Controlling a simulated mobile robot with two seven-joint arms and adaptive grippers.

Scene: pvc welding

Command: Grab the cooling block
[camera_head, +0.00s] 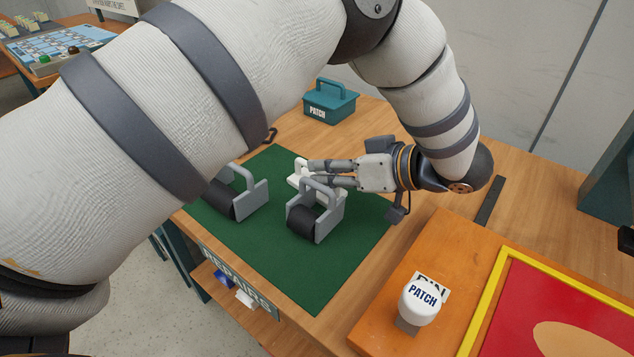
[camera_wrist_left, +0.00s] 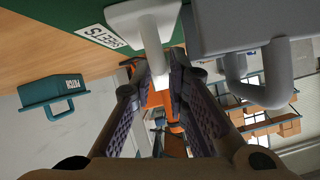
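A white block with a handle (camera_head: 297,184), which I take to be the cooling block, is on the green mat, partly hidden behind a grey roller tool and my fingers. My left gripper (camera_head: 311,174) reaches in from the right, low over the mat. In the left wrist view, the white handle (camera_wrist_left: 152,38) runs between the two fingertips of my left gripper (camera_wrist_left: 158,68). The fingers stand apart on either side of it with a gap below; firm contact does not show. My right gripper is not in view.
Two grey roller tools, one close in front of my fingers (camera_head: 330,218) and one farther left (camera_head: 255,200), stand on the green mat (camera_head: 300,270). A teal PATCH box (camera_head: 332,103) is behind. A white PATCH-labelled object (camera_head: 420,302) sits on the orange board at right.

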